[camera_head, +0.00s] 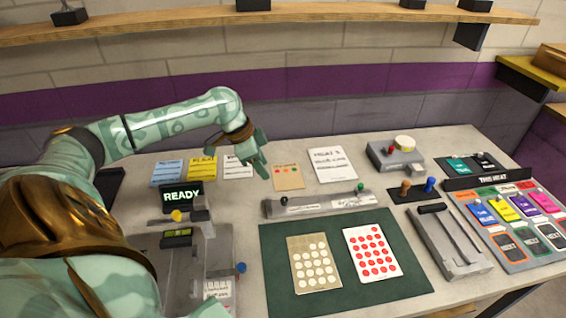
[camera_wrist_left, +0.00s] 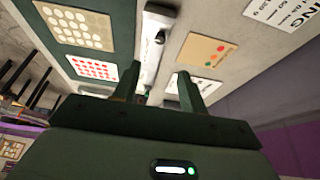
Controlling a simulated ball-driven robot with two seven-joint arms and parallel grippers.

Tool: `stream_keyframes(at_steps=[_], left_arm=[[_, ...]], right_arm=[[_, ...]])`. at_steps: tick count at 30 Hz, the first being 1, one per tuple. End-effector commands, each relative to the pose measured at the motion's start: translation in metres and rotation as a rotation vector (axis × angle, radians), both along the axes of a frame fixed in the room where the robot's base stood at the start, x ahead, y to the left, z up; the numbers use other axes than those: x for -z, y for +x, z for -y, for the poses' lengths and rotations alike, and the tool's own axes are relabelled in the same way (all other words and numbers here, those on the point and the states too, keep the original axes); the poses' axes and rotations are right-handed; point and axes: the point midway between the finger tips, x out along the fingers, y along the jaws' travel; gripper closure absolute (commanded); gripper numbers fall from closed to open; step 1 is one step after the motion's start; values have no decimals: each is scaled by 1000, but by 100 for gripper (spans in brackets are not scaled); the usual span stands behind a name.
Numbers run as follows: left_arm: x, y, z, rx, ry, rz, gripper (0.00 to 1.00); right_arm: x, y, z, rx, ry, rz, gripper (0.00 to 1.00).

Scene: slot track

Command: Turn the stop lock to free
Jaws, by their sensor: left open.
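My left gripper (camera_head: 260,158) is open and empty, above and behind the bar's left end. In the left wrist view, the bar (camera_wrist_left: 150,50) and a dark knob (camera_wrist_left: 160,38) show beyond the spread fingertips (camera_wrist_left: 160,78), apart from them. My right gripper is out of view.
The green mat (camera_head: 275,265) holds two dotted cards. A grey box with a cream knob (camera_head: 404,142) stands back right, a grey slider block (camera_head: 447,240) and coloured card panel (camera_head: 515,262) right. A READY display (camera_head: 182,196) stands left of the bar.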

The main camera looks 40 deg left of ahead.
Motion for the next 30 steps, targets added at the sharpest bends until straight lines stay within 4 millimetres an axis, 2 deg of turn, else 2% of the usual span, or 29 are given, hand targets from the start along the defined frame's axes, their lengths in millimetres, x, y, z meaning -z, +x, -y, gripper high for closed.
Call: stream_keyframes(at_steps=[9, 15, 21, 30], left_arm=[[80, 24, 21, 0, -3, -4, 57], [116, 36, 30, 0, -2, -3, 57], [132, 42, 34, 1, 1, -1, 57], [133, 43, 34, 1, 2, -1, 57]], right_arm=[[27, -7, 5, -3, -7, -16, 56], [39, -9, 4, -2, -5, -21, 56], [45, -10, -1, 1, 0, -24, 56], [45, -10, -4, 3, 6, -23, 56]])
